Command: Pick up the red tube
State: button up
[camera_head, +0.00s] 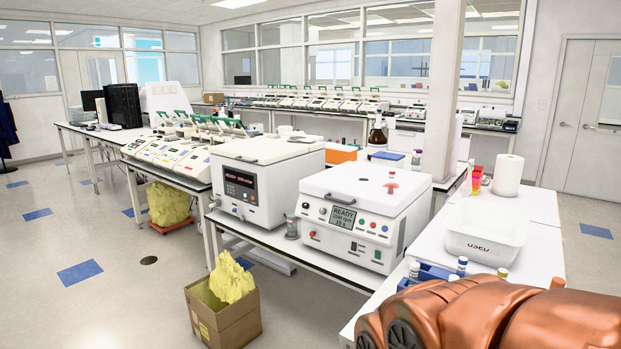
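I cannot make out a red tube for certain. A small red piece (391,187) sits on the white lid of the front centrifuge (362,215), too small to identify. A blue rack (432,272) stands on the near right bench, with a few capped tubes (462,265) at it, partly hidden by my copper-coloured arm. A small orange-brown cap-like piece (557,282) shows just above my arm at the lower right; I cannot tell what it belongs to. My arm fills the lower right corner, and my gripper is not in view.
A white bin (486,233), a paper roll (508,174) and red-labelled bottles (476,178) stand on the right bench. A second white centrifuge (266,180) is left of the front one. A cardboard box (227,316) with yellow bags stands on the floor. Floor at left is mostly open.

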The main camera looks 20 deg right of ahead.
aim_at(391, 173)
jog(key=u, duration=0.5)
jog(key=i, duration=2.45)
jog(key=z, duration=1.35)
jog(key=i, duration=0.75)
jog(key=z, duration=0.85)
